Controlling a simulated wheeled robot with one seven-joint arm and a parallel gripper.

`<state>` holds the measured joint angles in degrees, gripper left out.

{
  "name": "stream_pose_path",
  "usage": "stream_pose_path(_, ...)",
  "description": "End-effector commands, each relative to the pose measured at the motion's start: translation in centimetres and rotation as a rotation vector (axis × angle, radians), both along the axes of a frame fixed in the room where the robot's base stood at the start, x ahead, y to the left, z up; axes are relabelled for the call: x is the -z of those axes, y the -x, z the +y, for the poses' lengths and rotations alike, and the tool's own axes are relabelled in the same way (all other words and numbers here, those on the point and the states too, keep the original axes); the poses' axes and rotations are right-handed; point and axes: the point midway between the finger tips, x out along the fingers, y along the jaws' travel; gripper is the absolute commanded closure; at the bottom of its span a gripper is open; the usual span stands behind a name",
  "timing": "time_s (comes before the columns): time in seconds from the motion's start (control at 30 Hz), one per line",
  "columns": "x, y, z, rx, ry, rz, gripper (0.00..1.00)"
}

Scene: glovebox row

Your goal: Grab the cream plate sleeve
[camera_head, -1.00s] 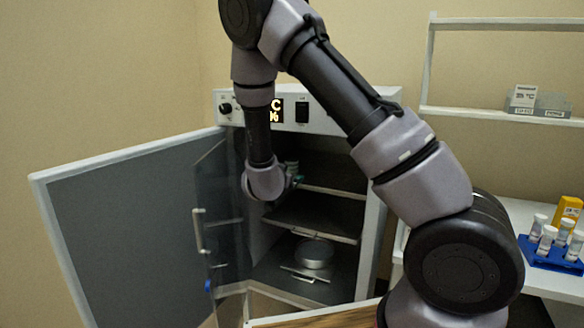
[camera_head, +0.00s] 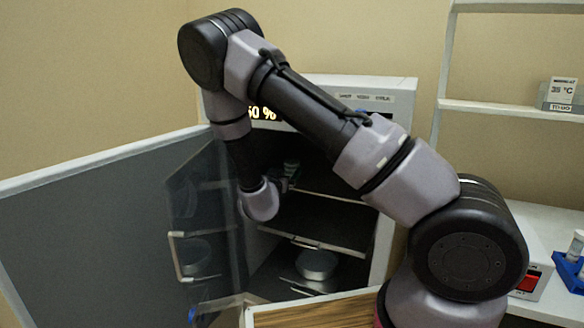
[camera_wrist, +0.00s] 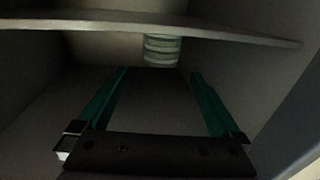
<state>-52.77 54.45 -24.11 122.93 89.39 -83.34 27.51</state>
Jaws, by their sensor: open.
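A pale, banded round stack (camera_wrist: 162,52), which looks like the cream plate sleeve, stands inside the dim incubator in the wrist view. A shelf edge crosses at its top. My gripper (camera_wrist: 158,73) is open, with its two green fingers pointing towards the stack. The stack lies beyond the fingertips, roughly centred between them, and nothing is held. In the head view my gripper (camera_head: 284,182) is inside the incubator's upper part, mostly hidden by my wrist. The dim light makes the sleeve's colour hard to tell.
The incubator (camera_head: 350,95) has its grey outer door (camera_head: 90,220) and clear inner door (camera_head: 190,225) swung open to the left. A lower shelf (camera_head: 320,225) is bare; a round metal dish (camera_head: 316,264) sits below it. A blue rack (camera_head: 568,270) stands at the right.

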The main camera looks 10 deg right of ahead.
Motion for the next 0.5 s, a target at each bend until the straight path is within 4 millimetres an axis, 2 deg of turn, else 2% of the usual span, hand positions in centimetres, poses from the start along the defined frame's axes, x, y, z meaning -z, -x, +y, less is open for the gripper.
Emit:
stream_pose_path(0.13, 0.0, -2.3, -1.3, 0.004, -0.002, -0.001, 0.0)
stream_pose_path(0.37, 0.0, -4.0, -2.1, 0.002, -0.002, 0.0, 0.0)
stream_pose_path(0.5, 0.0, -5.8, -3.0, 0.005, -0.002, -0.001, 0.0)
